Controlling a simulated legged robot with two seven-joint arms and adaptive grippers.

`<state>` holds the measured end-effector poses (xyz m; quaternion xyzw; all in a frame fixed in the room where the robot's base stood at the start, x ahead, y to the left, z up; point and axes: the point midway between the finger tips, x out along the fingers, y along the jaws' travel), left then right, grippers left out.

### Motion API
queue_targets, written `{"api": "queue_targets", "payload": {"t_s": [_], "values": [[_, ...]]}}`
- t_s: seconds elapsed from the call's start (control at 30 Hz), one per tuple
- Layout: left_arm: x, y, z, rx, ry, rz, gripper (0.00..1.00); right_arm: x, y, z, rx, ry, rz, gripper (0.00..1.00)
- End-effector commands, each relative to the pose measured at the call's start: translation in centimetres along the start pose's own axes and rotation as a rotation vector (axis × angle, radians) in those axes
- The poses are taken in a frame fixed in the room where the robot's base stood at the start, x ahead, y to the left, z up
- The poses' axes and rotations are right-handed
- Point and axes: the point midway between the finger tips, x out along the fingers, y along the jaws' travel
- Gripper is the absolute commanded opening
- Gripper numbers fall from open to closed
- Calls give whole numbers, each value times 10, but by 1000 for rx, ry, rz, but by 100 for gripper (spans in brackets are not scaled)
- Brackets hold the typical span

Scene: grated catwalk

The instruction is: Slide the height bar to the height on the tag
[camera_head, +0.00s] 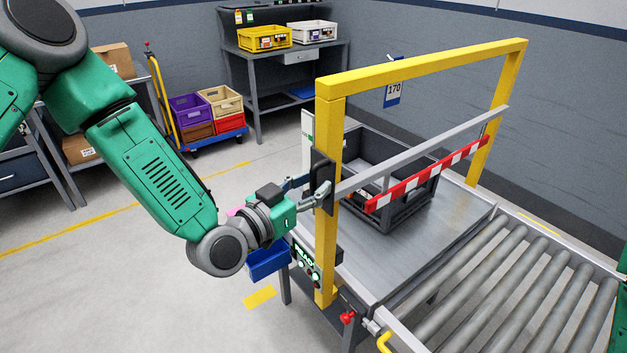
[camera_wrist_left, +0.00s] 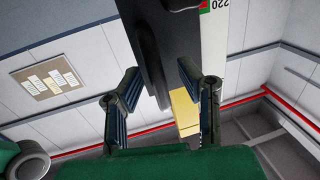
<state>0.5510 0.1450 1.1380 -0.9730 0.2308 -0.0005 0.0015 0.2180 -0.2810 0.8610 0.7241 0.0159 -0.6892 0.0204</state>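The yellow gantry frame (camera_head: 328,130) stands over a metal table. A grey height bar (camera_head: 420,150) crosses it, with a red-and-white striped strip (camera_head: 430,173) below. A black slider plate (camera_head: 322,180) sits at the near post. A blue-and-white tag reading 170 (camera_head: 393,92) hangs behind the frame. A white scale strip (camera_head: 307,135) stands by the near post; its 220 mark shows in the left wrist view (camera_wrist_left: 218,8). My left gripper (camera_head: 318,192) is at the slider plate. In the wrist view its fingers (camera_wrist_left: 165,95) are apart, with a dark handle (camera_wrist_left: 150,55) between them; contact is unclear.
A black crate (camera_head: 410,208) stands on the table (camera_head: 400,250) under the bar. A roller conveyor (camera_head: 510,285) adjoins at the right. A control box reading READY (camera_head: 306,262) and a blue bin (camera_head: 267,262) are below my left gripper. Shelves and a cart stand behind.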

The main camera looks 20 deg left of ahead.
Motion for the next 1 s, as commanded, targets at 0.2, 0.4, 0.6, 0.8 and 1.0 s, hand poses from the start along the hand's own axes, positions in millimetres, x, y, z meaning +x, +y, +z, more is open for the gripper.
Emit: {"api": "queue_targets", "payload": {"t_s": [0.2, 0.4, 0.6, 0.8, 1.0], "values": [[3, 0, 1, -1, -1, 1, 32, 0, 0, 0, 0, 0, 0, 40], [3, 0, 1, -1, -1, 1, 1, 0, 0, 0, 0, 0, 0, 40], [3, 0, 1, 0, -1, 0, 0, 0, 0, 0, 0, 0, 0, 40], [3, 0, 17, 1, -4, 0, 0, 12, 0, 1, 0, 0, 0, 40], [3, 0, 49, 0, -9, 1, 0, 36, 0, 2, 0, -1, 0, 40]]}}
